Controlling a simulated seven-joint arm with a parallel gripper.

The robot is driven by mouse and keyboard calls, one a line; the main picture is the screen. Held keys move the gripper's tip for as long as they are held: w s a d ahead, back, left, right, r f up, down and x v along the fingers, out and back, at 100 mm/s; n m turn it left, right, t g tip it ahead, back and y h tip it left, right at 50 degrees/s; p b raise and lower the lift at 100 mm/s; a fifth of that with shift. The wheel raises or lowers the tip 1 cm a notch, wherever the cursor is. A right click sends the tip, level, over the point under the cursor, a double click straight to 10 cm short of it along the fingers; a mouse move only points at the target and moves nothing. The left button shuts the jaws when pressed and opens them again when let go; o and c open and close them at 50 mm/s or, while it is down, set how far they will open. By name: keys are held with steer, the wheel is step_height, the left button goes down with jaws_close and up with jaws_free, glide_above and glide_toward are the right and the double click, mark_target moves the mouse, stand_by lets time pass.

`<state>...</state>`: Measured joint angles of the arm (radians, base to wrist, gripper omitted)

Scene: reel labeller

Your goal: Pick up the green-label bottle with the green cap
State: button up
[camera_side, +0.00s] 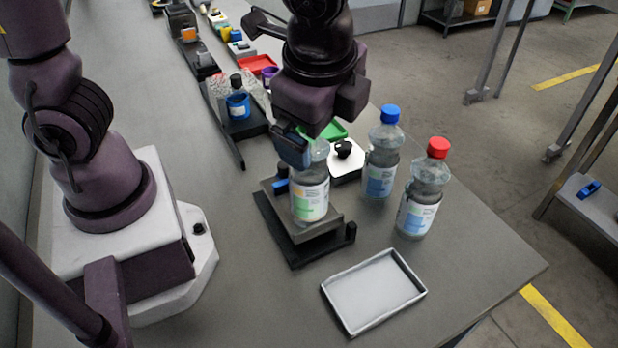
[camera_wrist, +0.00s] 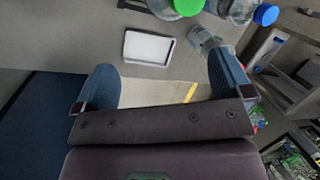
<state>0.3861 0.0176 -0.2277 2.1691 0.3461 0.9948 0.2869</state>
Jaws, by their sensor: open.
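The green-label bottle (camera_side: 310,192) stands upright on a grey and black stand in the side view. Its cap is hidden there behind my gripper (camera_side: 294,148), which is at the bottle's top. In the wrist view the green cap (camera_wrist: 188,7) shows at the top edge, above the fingertips and nearer the right finger. My gripper (camera_wrist: 162,62) is open, fingers wide apart, with nothing held between them. Whether a finger touches the bottle cannot be told.
A blue-capped bottle (camera_side: 381,155) and a red-capped bottle (camera_side: 424,190) stand to the right. A white tray (camera_side: 374,290) lies in front, near the table edge. A black-knobbed white device (camera_side: 346,160) is close behind the green-label bottle. Small items line the table's back.

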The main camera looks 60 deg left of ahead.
mark_target(310, 195)
steer(key=s+d+f+m+t+y, duration=0.2)
steer(key=f+m+t+y, duration=0.2)
steer(key=f+m+y, duration=0.3)
steer(key=s+d+f+m+t+y, duration=0.3)
steer(key=f+m+t+y, duration=0.15)
steer(key=f, duration=0.45)
steer(key=shift+m+y, duration=0.35)
steer(key=shift+y, duration=0.1)
steer(key=x, duration=0.8)
steer(key=shift+s+f, duration=0.1)
steer(key=shift+s+x, duration=0.25)
steer(key=shift+x, duration=2.5)
steer(key=shift+a, duration=0.2)
steer(key=c, duration=1.4)
steer(key=shift+o, duration=0.2)
